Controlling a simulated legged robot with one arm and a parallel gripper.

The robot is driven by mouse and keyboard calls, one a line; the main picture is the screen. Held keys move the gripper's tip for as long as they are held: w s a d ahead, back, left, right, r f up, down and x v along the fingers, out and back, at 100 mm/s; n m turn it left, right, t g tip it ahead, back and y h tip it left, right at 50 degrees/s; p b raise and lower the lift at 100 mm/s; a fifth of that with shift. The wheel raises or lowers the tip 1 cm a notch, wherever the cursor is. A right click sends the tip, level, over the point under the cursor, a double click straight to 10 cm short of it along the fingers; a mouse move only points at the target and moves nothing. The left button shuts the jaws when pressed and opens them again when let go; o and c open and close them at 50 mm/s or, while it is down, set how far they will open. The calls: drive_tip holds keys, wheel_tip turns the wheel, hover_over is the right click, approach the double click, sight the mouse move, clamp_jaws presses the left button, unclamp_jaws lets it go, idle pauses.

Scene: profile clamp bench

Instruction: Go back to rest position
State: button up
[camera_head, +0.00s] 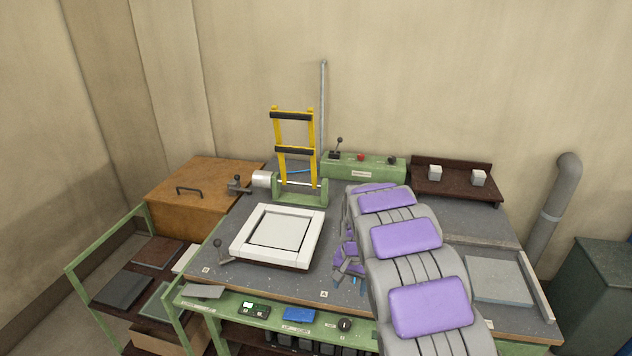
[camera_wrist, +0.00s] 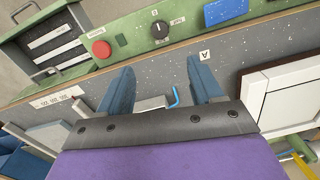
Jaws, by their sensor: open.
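My gripper (camera_head: 348,266) is above the front part of the bench, to the right of the white-framed plate, partly hidden by my own grey and purple arm. In the wrist view my gripper (camera_wrist: 160,76) shows two blue fingers apart with nothing held between them. A small blue hooked rod (camera_wrist: 175,97) shows beyond the fingers, close to the bench's front edge. I cannot tell how far it is from them.
The bench (camera_head: 225,275) carries a white-framed plate (camera_head: 240,236), a raised yellow frame (camera_head: 312,165) and a green control box (camera_head: 370,172). A dark shelf (camera_head: 455,178) holds two pale blocks. The front panel has a red button (camera_wrist: 102,49) and a black knob (camera_wrist: 160,30).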

drive_tip(key=s+r, duration=0.8)
drive_tip(key=s, duration=0.1)
drive_tip(key=s+r+n+g, duration=0.1)
drive_tip(key=s+r+n, duration=0.1)
drive_tip(key=s, duration=1.5)
drive_tip(key=s+r+n+g, duration=0.1)
drive_tip(key=s+r+n, duration=0.2)
drive_tip(key=s, duration=1.3)
drive_tip(key=shift+s+a+r, duration=0.35)
drive_tip(key=shift+a+r, duration=0.05)
drive_tip(key=shift+r, duration=0.15)
